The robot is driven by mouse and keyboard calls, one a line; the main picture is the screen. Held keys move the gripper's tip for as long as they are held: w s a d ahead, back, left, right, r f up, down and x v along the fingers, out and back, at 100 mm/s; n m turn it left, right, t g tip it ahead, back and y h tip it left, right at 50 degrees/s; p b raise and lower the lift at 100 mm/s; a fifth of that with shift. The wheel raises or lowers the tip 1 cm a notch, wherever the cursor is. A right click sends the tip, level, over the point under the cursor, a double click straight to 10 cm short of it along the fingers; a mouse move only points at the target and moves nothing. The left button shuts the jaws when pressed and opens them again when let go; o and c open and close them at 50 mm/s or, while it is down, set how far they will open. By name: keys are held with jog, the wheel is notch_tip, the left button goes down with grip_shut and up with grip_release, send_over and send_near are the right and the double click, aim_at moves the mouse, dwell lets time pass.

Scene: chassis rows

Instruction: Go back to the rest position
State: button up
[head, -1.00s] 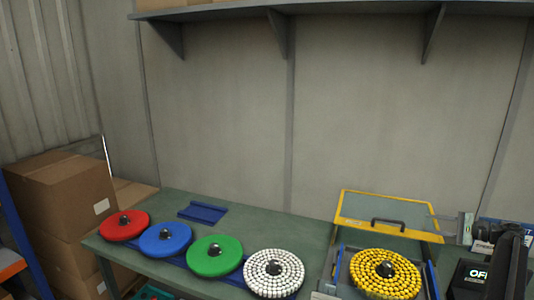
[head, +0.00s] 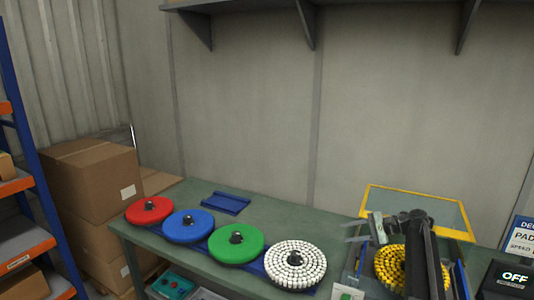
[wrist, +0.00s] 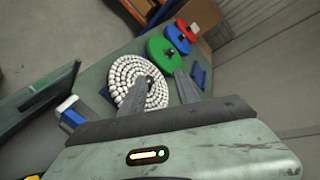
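My gripper (head: 362,230) is at the right in the head view, in front of the raised yellow-framed lid and beside the yellow disc (head: 390,266). My dark arm covers part of that disc. In the wrist view my gripper's two fingers (wrist: 160,80) are spread apart with nothing held between them. The white beaded disc (wrist: 128,78) shows beyond the fingers, apart from them as far as I can tell.
Red (head: 149,212), blue (head: 187,227), green (head: 236,247) and white discs line the green bench. A blue bracket (head: 225,204) lies behind them. The yellow-framed lid (head: 415,192) stands open. A display (head: 510,280) reads OFF. Cardboard boxes (head: 95,180) stand left; a shelf hangs above.

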jog(key=s+a+f+n+g+h+b, duration=0.2)
jog(key=s+a+f+n+h, duration=0.1)
jog(key=s+a+f, duration=0.65)
jog(key=s+a+f+n+g+h+b, duration=0.25)
jog(key=s+a+f, duration=0.35)
jog(key=a, duration=0.7)
jog(key=s+d+f+n+h, duration=0.2)
jog(key=s+f+n+h, duration=0.15)
jog(key=s, duration=0.55)
jog(key=s+d+n+h, duration=0.1)
jog(key=s+d+h, duration=0.1)
jog(key=d, duration=0.4)
jog(key=shift+d+f+h, duration=0.2)
jog(key=shift+d+h, duration=0.05)
jog(key=shift+h, duration=0.55)
